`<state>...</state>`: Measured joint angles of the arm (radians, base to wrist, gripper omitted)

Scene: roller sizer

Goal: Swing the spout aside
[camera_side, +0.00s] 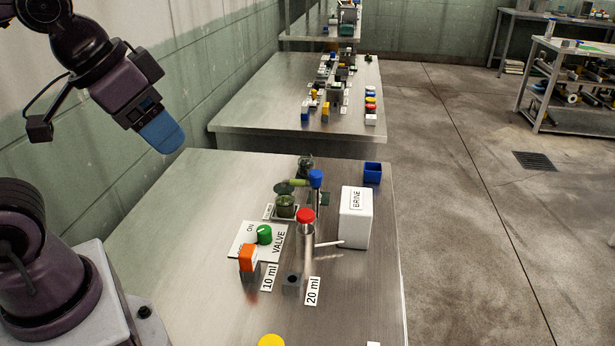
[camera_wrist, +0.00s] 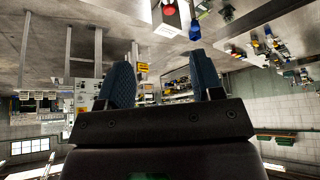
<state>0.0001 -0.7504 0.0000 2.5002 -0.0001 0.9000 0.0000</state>
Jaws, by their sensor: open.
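My gripper (camera_side: 163,132) is high at the upper left in the side view, well away from the fixtures on the steel table. In the wrist view its two blue fingers (camera_wrist: 163,80) stand apart with nothing between them. A thin white rod (camera_side: 330,243), which looks like a spout, juts right from a red-capped metal post (camera_side: 307,245) toward the white BRINE box (camera_side: 356,218). Behind it, a blue-topped post (camera_side: 316,181) has a green arm (camera_side: 299,182) reaching left above a green jar (camera_side: 285,207). I cannot tell for certain which is the spout.
A VALVE plate (camera_side: 247,251) with a green knob (camera_side: 264,235) lies left of the posts. An orange-topped block (camera_side: 247,257) and labels marked 10 ml and 20 ml are near it. A blue bin (camera_side: 372,173) stands behind the box. The table's left side is clear.

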